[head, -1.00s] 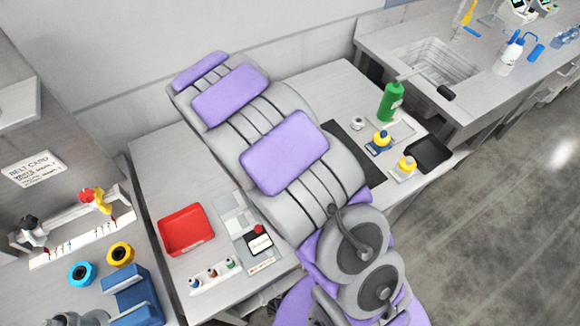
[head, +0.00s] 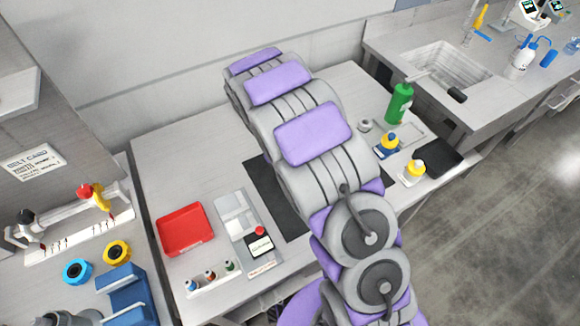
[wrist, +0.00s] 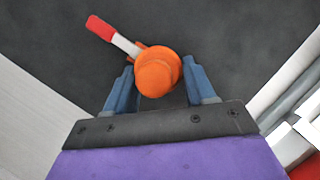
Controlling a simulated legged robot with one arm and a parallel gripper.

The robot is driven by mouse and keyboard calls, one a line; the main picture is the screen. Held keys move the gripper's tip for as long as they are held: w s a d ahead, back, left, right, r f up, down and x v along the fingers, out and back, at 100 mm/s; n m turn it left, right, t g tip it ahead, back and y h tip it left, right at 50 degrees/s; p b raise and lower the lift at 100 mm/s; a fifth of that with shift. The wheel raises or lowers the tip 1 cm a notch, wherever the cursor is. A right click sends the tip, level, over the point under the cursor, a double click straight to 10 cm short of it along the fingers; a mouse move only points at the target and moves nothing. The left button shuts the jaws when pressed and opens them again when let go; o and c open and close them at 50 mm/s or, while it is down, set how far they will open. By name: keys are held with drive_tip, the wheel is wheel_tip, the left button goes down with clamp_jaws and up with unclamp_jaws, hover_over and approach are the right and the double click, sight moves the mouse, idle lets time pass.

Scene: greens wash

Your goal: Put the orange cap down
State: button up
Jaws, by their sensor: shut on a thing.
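In the wrist view, the orange cap (wrist: 155,76) sits between the two blue fingers of my gripper (wrist: 158,88), which is shut on it. A dark surface fills the view behind the cap. A white stick-like piece with a red end (wrist: 100,28) shows beside the cap at upper left; I cannot tell whether it is joined to it. In the head view, my arm hides the gripper and the cap. A dark mat (head: 277,200) shows on the bench to the left of my arm. I cannot tell whether the cap touches the surface below.
On the bench left of my arm are a red tray (head: 184,230), a grey panel (head: 236,222) and a rack of small bottles (head: 213,279). To the right stand a green bottle (head: 400,104), two yellow-topped bottles and a black tray (head: 443,159). The back left bench is clear.

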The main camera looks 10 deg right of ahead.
drive_tip(key=o, duration=1.3)
drive_tip(key=shift+d, duration=0.1)
drive_tip(key=shift+p+v, duration=1.55)
drive_tip(key=shift+v, duration=4.5)
drive_tip(key=shift+s, duration=0.1)
